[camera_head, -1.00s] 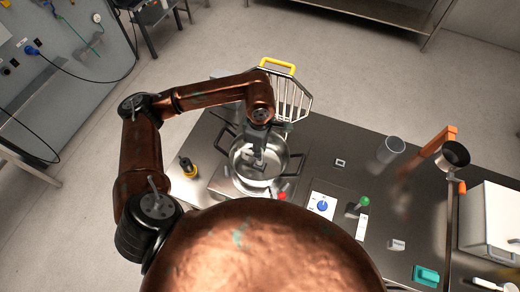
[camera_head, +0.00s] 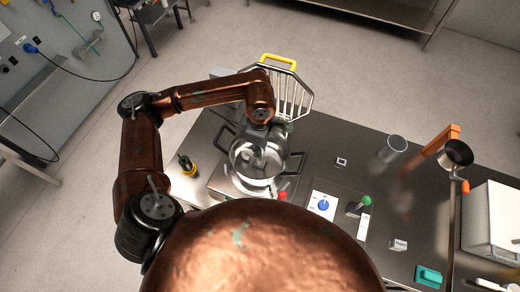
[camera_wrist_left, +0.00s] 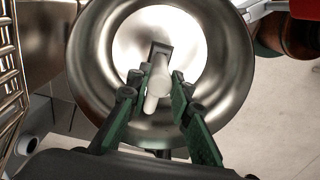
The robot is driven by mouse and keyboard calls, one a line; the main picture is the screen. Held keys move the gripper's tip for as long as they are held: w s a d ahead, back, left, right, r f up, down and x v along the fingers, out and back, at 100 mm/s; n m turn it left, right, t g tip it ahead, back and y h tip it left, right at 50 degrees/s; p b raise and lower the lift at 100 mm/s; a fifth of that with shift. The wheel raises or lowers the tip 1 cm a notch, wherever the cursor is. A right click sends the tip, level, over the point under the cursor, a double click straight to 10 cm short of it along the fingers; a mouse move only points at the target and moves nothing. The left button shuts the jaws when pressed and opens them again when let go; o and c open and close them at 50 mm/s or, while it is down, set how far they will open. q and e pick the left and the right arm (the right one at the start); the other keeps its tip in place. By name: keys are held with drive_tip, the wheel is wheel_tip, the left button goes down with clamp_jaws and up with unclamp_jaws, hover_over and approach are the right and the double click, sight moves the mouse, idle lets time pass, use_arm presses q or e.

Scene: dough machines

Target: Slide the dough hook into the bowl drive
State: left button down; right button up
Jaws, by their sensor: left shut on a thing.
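The steel mixer bowl (camera_head: 278,164) stands on the steel table, with dark handles on its sides. My left gripper (camera_wrist_left: 157,88) is over the bowl and reaches down into it, and in the head view the gripper (camera_head: 258,158) covers part of the bowl's inside. Its green-padded fingers are shut on the dough hook (camera_wrist_left: 156,80), a pale grey rod with a dark block at its far end. Behind it in the wrist view is the bowl's bright floor (camera_wrist_left: 190,45). The bowl drive cannot be made out, and I cannot tell if the hook touches it. My right gripper is not in view.
A wire guard with a yellow handle (camera_head: 279,62) rises behind the bowl. A black and yellow knob (camera_head: 187,166) stands left of the bowl. A red button (camera_head: 282,196), a blue knob (camera_head: 323,204) and a green-topped lever (camera_head: 365,201) are at the front right. A clear cup (camera_head: 393,148) stands farther right.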

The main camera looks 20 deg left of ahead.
use_arm(q)
drive_tip(key=c, duration=1.7)
unclamp_jaws()
drive_tip(key=shift+o, duration=0.2)
drive_tip(key=o, duration=0.3)
drive_tip(key=shift+r, duration=0.45)
drive_tip(key=shift+r+p, duration=0.75)
drive_tip(key=shift+r, duration=1)
drive_tip(key=shift+r, duration=0.15)
